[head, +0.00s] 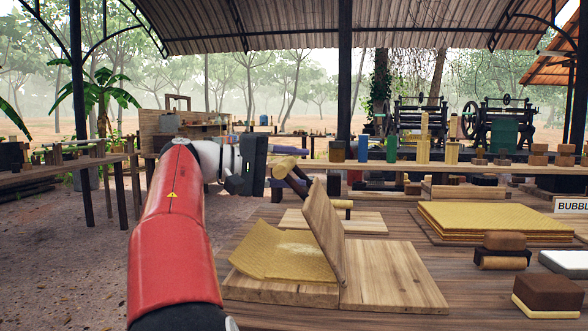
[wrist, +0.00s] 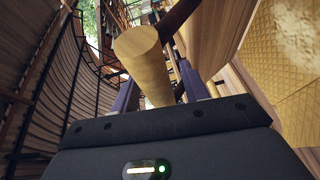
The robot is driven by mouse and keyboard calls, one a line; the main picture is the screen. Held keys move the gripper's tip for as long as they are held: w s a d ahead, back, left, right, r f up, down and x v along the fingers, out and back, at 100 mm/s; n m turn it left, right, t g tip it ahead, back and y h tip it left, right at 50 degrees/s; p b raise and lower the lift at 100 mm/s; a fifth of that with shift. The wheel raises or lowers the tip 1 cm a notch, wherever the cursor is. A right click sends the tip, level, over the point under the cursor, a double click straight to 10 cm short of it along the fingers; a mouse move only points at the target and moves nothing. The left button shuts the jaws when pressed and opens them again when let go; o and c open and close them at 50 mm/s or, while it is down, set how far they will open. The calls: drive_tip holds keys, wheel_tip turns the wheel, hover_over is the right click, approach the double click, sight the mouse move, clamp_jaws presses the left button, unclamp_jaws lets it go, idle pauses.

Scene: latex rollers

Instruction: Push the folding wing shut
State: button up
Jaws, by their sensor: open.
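The folding wing (head: 325,232) is a wooden board standing steeply between two flat boards, leaning a little left. Left of it, a yellow textured sheet with pale powder (head: 275,252) lies on the left board (head: 280,291). The right board (head: 392,278) is bare. My gripper (head: 280,168) is up behind and left of the wing's top. In the wrist view its open fingers (wrist: 160,95) are either side of a pale round wooden peg (wrist: 143,50). A dark bar (wrist: 190,18) runs by the peg; its join to the wing is unclear. I cannot tell whether the fingers touch the peg.
Stacked yellow sheets (head: 490,219) lie on the table at the right. Brown-topped blocks (head: 548,290) stand at the front right. Another flat wooden board (head: 370,222) lies behind the wing. Rollers machines (head: 500,125) stand in the background.

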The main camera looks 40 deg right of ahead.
clamp_jaws()
idle(0.3)
drive_tip(key=shift+s+d, duration=0.1)
drive_tip(key=shift+s, duration=0.05)
